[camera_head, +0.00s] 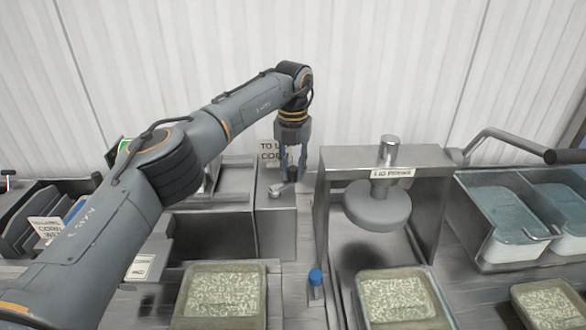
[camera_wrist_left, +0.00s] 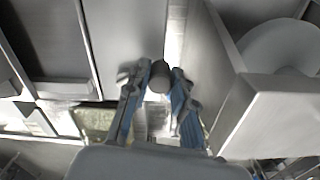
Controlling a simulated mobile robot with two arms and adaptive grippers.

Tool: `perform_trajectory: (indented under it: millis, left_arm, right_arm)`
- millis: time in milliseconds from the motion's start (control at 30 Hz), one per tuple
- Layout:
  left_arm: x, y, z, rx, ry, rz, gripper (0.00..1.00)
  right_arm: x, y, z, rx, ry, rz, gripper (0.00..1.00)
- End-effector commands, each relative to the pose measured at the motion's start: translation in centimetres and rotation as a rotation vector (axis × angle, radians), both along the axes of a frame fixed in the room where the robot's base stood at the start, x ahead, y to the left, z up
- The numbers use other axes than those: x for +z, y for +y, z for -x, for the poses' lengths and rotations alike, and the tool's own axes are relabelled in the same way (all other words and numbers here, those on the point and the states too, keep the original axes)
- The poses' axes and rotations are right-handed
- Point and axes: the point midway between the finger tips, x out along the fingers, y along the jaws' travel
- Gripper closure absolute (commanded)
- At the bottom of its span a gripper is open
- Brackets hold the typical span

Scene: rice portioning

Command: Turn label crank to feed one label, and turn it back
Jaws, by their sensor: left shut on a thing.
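The label crank (camera_head: 277,191) is a small grey arm with a knob on top of a grey metal box (camera_head: 275,225), in the middle of the head view. My left gripper (camera_head: 291,176) reaches down from above and is shut on the crank's knob. In the left wrist view the dark rounded knob (camera_wrist_left: 159,77) sits between the blue-grey fingertips of my left gripper (camera_wrist_left: 160,85). The fingers hide part of the crank, and its exact angle is hard to tell. No fed label can be made out. My right gripper is not in view.
A lid press (camera_head: 377,207) with a metal frame stands just right of the crank box. Bins (camera_head: 505,258) are at the right.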

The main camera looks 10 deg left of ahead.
Motion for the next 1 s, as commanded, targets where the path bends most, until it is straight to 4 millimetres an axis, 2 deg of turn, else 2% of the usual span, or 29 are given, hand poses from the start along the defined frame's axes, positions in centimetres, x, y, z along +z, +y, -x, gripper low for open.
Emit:
perform_trajectory:
  millis: [33,133,433,567,667,900,1000]
  left_arm:
    - [0.1,0.1,-0.1,0.001,-0.003,0.000,0.72]
    - [0.1,0.1,-0.1,0.001,-0.003,0.000,0.53]
    - [0.1,0.1,0.0,0.000,-0.001,0.000,0.53]
    - [1.0,0.0,-0.1,0.000,-0.002,0.000,0.53]
    - [2.7,0.0,-0.1,0.001,-0.004,0.000,0.53]
    - [8.4,-0.1,-0.1,0.002,-0.005,0.000,0.53]
    - [10.2,0.0,-0.1,0.004,-0.003,0.000,0.53]
  right_arm:
    - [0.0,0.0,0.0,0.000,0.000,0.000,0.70]
    - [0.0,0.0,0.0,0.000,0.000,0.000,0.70]
    - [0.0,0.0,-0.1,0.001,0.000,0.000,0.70]
    - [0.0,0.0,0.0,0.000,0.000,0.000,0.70]
    - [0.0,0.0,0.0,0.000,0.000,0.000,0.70]
    - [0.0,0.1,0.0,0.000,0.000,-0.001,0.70]
    - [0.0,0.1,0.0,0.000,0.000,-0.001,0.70]
